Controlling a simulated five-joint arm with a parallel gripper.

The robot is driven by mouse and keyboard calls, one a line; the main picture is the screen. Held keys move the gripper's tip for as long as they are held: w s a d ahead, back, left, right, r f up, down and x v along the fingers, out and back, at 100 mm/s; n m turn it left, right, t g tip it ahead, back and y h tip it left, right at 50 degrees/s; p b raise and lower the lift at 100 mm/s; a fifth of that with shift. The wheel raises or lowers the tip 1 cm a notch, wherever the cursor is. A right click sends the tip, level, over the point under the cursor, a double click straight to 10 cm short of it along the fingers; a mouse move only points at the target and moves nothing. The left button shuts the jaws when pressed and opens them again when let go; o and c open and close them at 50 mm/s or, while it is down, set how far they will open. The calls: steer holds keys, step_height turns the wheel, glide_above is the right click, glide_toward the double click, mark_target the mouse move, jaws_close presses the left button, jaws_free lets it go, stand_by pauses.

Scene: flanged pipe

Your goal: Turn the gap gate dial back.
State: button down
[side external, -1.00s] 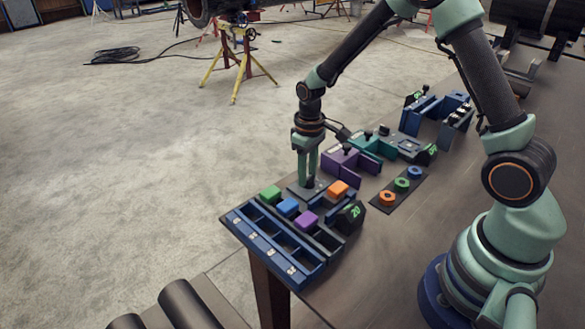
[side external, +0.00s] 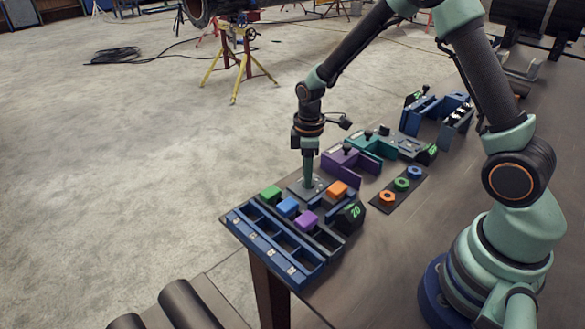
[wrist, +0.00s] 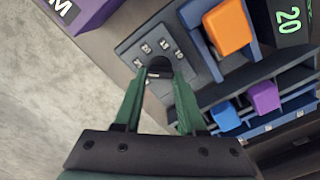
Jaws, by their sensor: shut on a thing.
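The gap gate dial (wrist: 159,64) is a small dark knob on a grey plate (wrist: 150,35) with several pale marks. In the wrist view it sits between my fingertips and is partly hidden by them. In the side view the plate (side external: 318,184) lies behind the row of coloured blocks. My gripper (wrist: 163,76) is shut on the dial, pointing straight down; in the side view (side external: 308,182) its fingers are seen nearly edge-on and hide the knob. I cannot read which mark the dial points at.
A black display (side external: 352,214) reads 20. A purple bracket (side external: 347,162) stands just behind, then teal and blue fixtures. Coloured rings (side external: 401,184) lie on a dark strip.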

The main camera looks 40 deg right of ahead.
stand_by(0.5)
steer(key=shift+c, duration=2.4)
jaws_free()
step_height(320, 180, up, 12)
steer(key=shift+r, duration=0.15)
